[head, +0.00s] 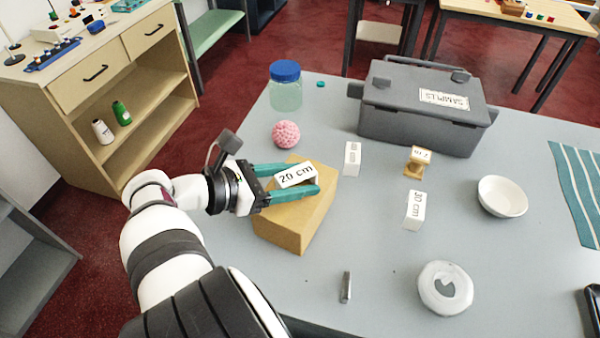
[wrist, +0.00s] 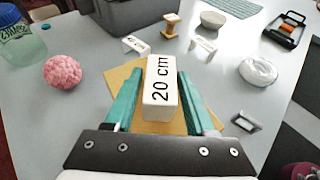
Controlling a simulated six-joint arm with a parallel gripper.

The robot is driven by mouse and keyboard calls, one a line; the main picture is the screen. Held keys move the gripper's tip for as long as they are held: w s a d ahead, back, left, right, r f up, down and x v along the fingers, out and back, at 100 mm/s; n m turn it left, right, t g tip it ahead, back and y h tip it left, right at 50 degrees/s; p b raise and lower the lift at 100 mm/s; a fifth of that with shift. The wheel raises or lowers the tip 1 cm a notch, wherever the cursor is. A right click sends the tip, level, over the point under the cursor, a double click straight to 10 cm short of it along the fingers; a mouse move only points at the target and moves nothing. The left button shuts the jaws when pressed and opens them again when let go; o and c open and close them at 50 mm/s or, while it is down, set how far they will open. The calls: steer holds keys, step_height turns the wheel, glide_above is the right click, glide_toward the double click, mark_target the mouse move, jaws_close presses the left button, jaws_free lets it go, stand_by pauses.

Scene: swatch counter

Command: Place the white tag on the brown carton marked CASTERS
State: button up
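The white tag (head: 295,176), a small block printed "20 cm", is between the teal fingers of my gripper (head: 298,180). In the wrist view the tag (wrist: 160,85) fills the gap between the fingertips, and my gripper (wrist: 161,88) looks shut on it. The brown carton (head: 290,229) lies on the table directly under the tag and fingers; it also shows behind them in the wrist view (wrist: 122,77). I cannot tell whether the tag touches the carton's top. No CASTERS marking is visible on the carton from here.
Behind stand a blue-lidded jar (head: 286,92), a pink ball (head: 286,134) and a grey SAMPLES case (head: 420,118). A metal piece (head: 346,287) lies in front.

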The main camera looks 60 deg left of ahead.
steer(key=shift+o, duration=0.7)
steer(key=shift+r, duration=0.1)
steer(key=v, duration=1.2)
steer(key=shift+r, duration=0.15)
